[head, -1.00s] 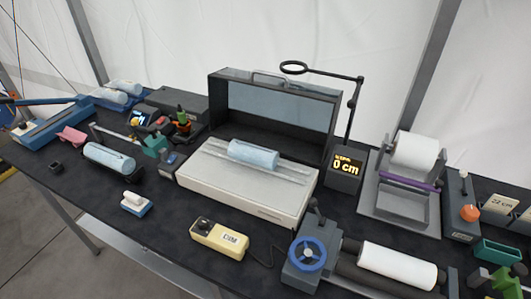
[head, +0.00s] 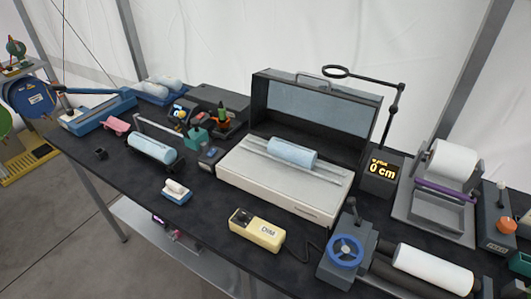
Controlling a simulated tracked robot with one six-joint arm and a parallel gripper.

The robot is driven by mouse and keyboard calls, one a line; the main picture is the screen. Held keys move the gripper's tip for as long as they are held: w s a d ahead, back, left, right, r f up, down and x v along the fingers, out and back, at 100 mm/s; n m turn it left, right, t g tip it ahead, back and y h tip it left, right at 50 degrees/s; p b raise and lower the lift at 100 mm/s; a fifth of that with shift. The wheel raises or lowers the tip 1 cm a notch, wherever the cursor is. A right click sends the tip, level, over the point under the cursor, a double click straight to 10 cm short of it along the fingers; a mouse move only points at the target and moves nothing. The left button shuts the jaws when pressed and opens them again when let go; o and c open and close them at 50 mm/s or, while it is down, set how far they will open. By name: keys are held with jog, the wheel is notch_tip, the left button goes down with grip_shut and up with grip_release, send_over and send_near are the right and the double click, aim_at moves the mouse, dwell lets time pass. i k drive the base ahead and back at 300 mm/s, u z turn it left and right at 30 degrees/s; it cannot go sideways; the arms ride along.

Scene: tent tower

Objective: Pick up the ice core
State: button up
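A pale blue ice core (head: 292,152) lies on its side on rails on top of a white light box (head: 272,187) with an open dark lid. Another pale blue core (head: 152,147) lies in a dark cradle farther left on the table. More pale cylinders (head: 160,86) lie in a blue tray at the back left. I cannot tell which of these the task means. My gripper is not in view.
The dark table (head: 128,178) is crowded. A yellow dimmer box (head: 256,231), a clamp with a blue wheel (head: 346,251), a white roll (head: 432,268) and a 0 cm display (head: 379,169) stand around the light box. Reels (head: 32,95) stand at far left.

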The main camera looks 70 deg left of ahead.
aim_at(303, 157)
jog(key=u, duration=2.1)
jog(key=k, duration=0.85)
jog(key=u, duration=0.3)
jog(key=i, duration=0.95)
jog(key=z, duration=0.1)
